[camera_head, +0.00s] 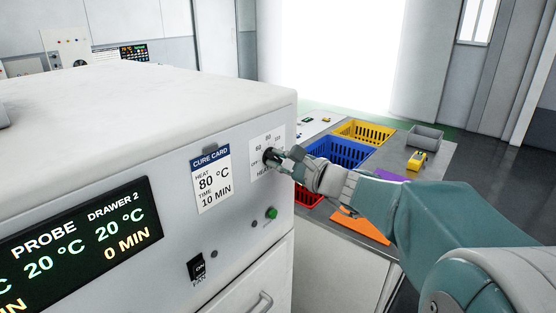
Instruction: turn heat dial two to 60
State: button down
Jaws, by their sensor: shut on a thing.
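The heat dial (268,155) is a small dark knob on a white scale plate (265,141) at the right end of the white machine's front. The plate carries OFF, 60, 80 and a larger number, with HEAT below, partly covered. My gripper (277,157) is shut on the dial, reaching in from the right. The fingers hide most of the knob, so I cannot tell where its pointer stands. The display (80,240) shows PROBE and DRAWER 2, with 20 °C readings and 0 MIN.
A cure card (211,181) beside the dial reads HEAT 80 °C, TIME 10 MIN. Below are a green button (271,213) and a fan switch (197,268) marked ON.

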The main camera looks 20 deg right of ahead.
jog(key=c, duration=0.6)
grip_release()
jog(key=shift+f, duration=0.3)
jog(key=shift+c, duration=0.2)
jog(key=shift+r, duration=0.1)
jog(key=v, duration=1.1)
jog(key=shift+s+d, duration=0.2)
jog(key=shift+s, duration=0.1)
